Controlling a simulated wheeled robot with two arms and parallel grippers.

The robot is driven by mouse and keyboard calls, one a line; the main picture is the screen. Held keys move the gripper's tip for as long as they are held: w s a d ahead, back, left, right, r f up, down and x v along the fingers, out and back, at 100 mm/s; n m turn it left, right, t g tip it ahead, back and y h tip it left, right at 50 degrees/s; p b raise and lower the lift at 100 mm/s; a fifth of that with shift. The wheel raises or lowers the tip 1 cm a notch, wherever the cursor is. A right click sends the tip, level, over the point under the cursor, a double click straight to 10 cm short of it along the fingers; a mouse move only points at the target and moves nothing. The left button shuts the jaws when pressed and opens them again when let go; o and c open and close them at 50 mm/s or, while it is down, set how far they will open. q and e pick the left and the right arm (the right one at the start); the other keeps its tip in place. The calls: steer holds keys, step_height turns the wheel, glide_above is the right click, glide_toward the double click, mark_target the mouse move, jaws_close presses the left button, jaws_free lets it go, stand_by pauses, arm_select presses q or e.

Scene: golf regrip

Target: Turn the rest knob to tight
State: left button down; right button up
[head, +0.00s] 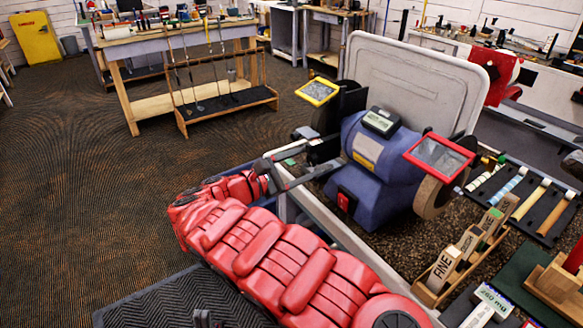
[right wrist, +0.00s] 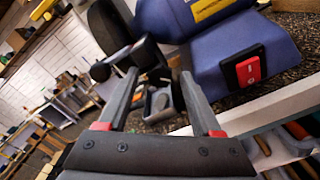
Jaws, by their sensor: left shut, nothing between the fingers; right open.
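The blue bench grinder (head: 385,165) stands on the bench, with a red switch (right wrist: 249,70) on its base. On its left side, black rest hardware (head: 322,150) shows beside the wheel guard; in the right wrist view, dark knob-like parts (right wrist: 148,52) show there. I cannot tell surely which is the rest knob or read its setting. My right gripper (head: 325,158) is open, its fingertips close to this hardware. In the right wrist view, the gripper (right wrist: 160,74) has dark parts beyond and between its tips; contact is unclear. My left gripper (head: 202,318) barely shows at the bottom edge, shut and empty.
A yellow-framed shield (head: 318,91) and a red-framed shield (head: 440,153) stick out from the grinder. Wooden blocks marked FINE (head: 440,270) and a rack of grips (head: 520,200) fill the bench at right. Open floor (head: 90,150) lies left.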

steer(key=b+v, duration=0.3)
steer(key=v, duration=1.4)
steer(key=shift+a, duration=0.1)
